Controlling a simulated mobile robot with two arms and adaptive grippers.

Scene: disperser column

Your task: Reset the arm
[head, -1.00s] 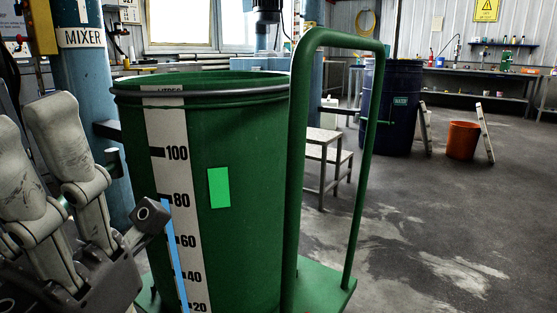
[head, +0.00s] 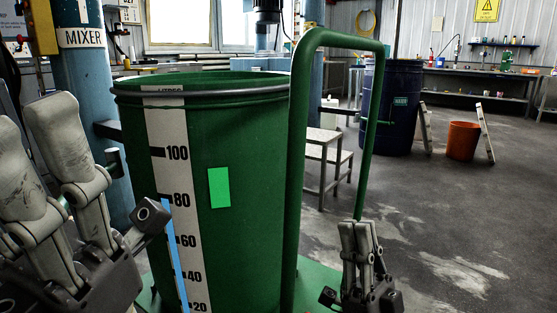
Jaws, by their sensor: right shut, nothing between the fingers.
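My right gripper (head: 358,226) is at the lower middle right of the head view. Its fingers point up and are close together, with nothing between them. It shows in front of the foot of the green trolley handle (head: 303,150).
The drum carries a white litre scale (head: 173,130) and stands by the trolley handle. A blue mixer column (head: 85,80) rises behind my left gripper. A grey step stool (head: 325,145), a dark blue barrel (head: 392,110) and an orange bucket (head: 463,140) stand farther back. The right floor is clear.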

